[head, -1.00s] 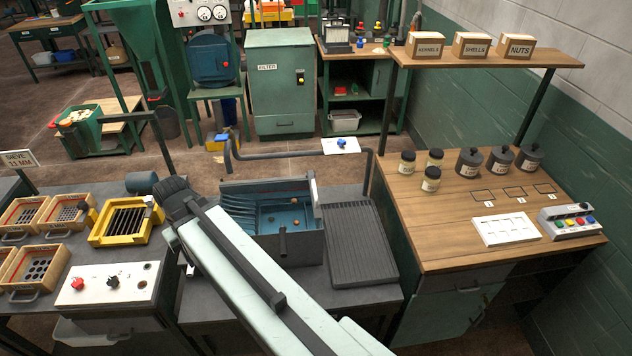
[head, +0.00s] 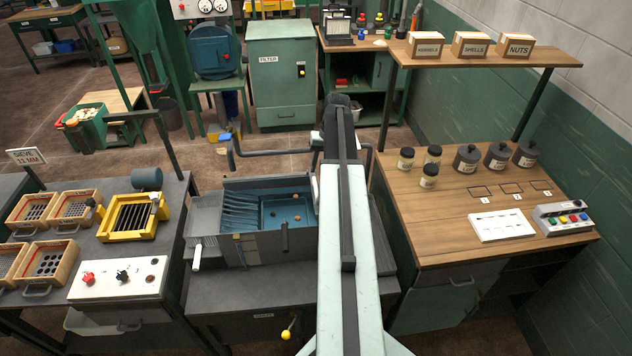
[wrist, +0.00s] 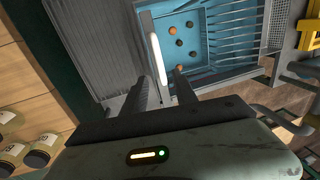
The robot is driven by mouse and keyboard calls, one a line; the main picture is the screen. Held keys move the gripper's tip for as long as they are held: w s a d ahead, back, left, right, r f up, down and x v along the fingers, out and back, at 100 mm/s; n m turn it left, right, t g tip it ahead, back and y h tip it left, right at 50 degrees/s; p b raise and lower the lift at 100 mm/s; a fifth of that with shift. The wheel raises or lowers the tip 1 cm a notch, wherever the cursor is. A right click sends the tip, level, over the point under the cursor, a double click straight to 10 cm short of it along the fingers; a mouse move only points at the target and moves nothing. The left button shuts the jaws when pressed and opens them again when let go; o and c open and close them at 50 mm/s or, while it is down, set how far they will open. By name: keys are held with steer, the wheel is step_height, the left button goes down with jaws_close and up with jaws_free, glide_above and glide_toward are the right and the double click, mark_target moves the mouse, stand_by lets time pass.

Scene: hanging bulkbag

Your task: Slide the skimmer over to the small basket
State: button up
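The blue-lined tank (head: 262,228) stands in the middle of the head view, with several brown nuts in it. A pale upright bar (head: 314,188) at its right end looks like the skimmer's handle; it also shows in the wrist view (wrist: 157,62). My gripper (wrist: 170,76) is open in the wrist view, its dark fingers apart close to the bar's lower end. I cannot tell whether the bar lies between them. A small mesh part (wrist: 279,25) at the tank's other end may be the small basket. My arm hides the gripper in the head view.
A ribbed grey board (wrist: 98,45) lies beside the tank. A bent pipe rail (head: 275,153) runs behind it. Sieve trays and a yellow frame (head: 130,218) stand left; the wooden bench with jars (head: 466,158) stands right.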

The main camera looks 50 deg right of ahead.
steer(key=f+b, duration=0.3)
steer(key=f, duration=0.1)
steer(key=a+f+b, duration=0.1)
steer(key=f+b, duration=0.1)
steer(key=shift+w+f+b, duration=0.35)
steer(key=shift+w, duration=0.05)
steer(key=shift+r, duration=0.15)
jaws_close()
stand_by(0.8)
